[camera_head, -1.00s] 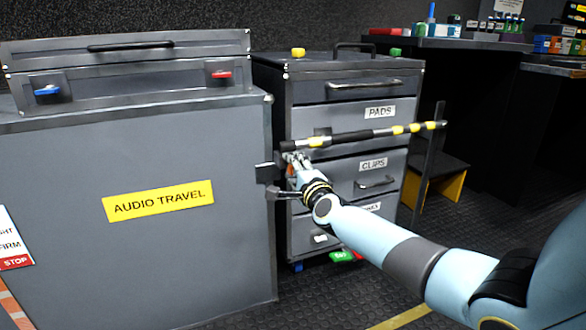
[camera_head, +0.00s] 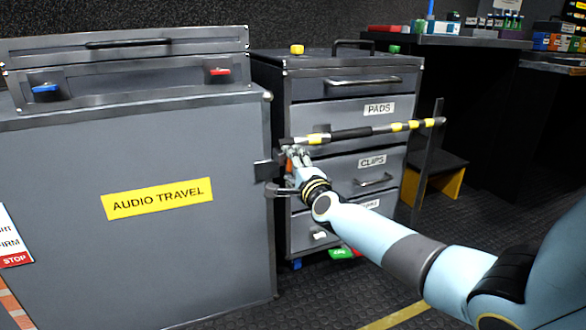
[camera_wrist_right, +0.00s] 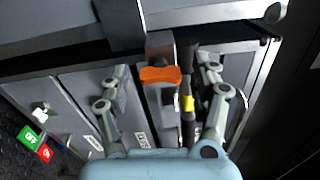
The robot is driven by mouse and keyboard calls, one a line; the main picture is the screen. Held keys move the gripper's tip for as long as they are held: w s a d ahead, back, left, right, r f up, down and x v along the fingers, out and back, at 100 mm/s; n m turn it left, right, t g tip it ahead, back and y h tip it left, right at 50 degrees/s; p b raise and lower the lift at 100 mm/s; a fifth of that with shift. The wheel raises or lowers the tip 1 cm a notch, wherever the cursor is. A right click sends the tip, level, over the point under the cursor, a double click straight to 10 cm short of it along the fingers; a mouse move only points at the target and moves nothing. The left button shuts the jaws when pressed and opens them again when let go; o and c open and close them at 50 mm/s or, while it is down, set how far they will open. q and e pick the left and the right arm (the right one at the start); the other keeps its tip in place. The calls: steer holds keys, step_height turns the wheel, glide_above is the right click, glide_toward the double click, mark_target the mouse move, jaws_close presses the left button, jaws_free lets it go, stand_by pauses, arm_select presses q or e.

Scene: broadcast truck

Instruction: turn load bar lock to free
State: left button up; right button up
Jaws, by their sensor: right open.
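The black-and-yellow load bar (camera_head: 370,131) runs across the front of the drawer cabinet, from near the grey case's edge to a dark upright post. An orange lock handle (camera_wrist_right: 160,75) sits on a grey bracket near the bar's left end. It shows only as a small orange patch in the head view (camera_head: 290,165), mostly behind my fingers. My right gripper (camera_wrist_right: 163,80) is open, with one finger on each side of the orange handle. I see a gap between each finger and the handle; depth contact is unclear. My left gripper is not in view.
The grey AUDIO TRAVEL case (camera_head: 130,250) stands close to the left of my right gripper. The drawer cabinet (camera_head: 340,110) is behind the bar. A low black-and-yellow step (camera_head: 435,175) is beyond the post. Open dark floor lies below my right arm.

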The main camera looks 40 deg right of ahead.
steer(key=v, duration=1.2)
steer(key=shift+f, duration=0.1)
